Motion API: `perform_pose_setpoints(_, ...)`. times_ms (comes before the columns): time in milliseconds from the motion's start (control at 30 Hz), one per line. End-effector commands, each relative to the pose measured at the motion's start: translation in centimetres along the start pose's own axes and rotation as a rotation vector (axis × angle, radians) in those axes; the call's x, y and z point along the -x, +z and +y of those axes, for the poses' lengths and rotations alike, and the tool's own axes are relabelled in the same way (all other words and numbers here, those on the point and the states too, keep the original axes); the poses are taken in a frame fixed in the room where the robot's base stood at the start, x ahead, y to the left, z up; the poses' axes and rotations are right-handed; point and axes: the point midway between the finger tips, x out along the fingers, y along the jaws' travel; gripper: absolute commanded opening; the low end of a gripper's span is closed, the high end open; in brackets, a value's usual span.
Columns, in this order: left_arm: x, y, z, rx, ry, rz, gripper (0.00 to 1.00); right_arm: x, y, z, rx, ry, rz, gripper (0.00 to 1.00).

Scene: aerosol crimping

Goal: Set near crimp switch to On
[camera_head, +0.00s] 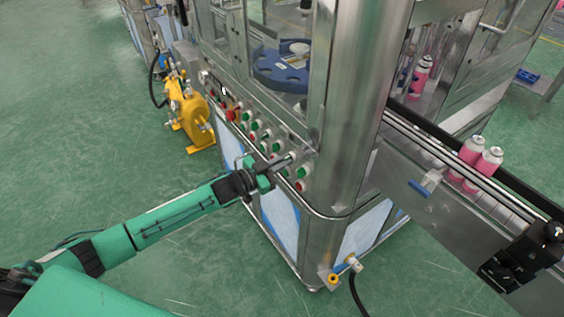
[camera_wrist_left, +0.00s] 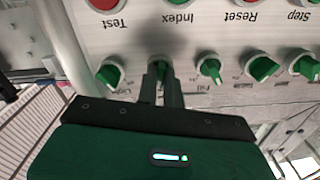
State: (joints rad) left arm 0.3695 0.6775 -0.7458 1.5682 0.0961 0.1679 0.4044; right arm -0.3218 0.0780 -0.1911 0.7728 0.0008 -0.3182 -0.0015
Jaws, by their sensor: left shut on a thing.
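My left gripper (camera_head: 290,158) reaches the front panel of the steel machine from the left. In the left wrist view its two fingers (camera_wrist_left: 164,78) are shut on a green switch knob (camera_wrist_left: 161,68), one on each side. The held knob stands in line with the upside-down "Index" label. The fingers cover the small label by this knob, so I cannot read its name or its setting. Other green knobs stand in the same row, one (camera_wrist_left: 108,73) to the left and one (camera_wrist_left: 209,69) to the right. My right gripper is not in view.
The control panel (camera_head: 255,122) carries several red and green buttons and knobs close together. A steel corner column (camera_head: 345,120) stands just right of the gripper. A conveyor (camera_head: 440,165) with pink cans (camera_head: 471,150) runs at the right. A yellow pump (camera_head: 189,112) stands at the left.

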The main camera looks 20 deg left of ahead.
Motion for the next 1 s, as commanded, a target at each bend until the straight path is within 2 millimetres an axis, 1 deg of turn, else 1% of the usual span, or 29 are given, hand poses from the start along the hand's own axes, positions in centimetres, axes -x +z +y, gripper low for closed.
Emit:
perform_pose_setpoints(167, 0.0, 0.1, 0.1, -0.126, 0.000, -0.001, 0.00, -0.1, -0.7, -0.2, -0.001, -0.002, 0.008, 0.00)
perform_pose_setpoints(400, 0.0, 0.1, 0.0, -0.241, 0.000, -0.001, 0.00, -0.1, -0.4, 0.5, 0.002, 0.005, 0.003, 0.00)
perform_pose_setpoints(667, 0.0, 0.1, 0.0, -0.294, 0.000, -0.002, 0.00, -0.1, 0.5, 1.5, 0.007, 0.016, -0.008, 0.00)
perform_pose_setpoints(800, 0.0, 0.1, 0.0, -0.300, 0.000, -0.002, 0.00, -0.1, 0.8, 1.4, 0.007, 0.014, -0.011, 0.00)
perform_pose_setpoints(1000, 0.0, 0.1, 0.0, -0.300, 0.000, -0.002, 0.00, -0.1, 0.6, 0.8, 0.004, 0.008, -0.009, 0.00)
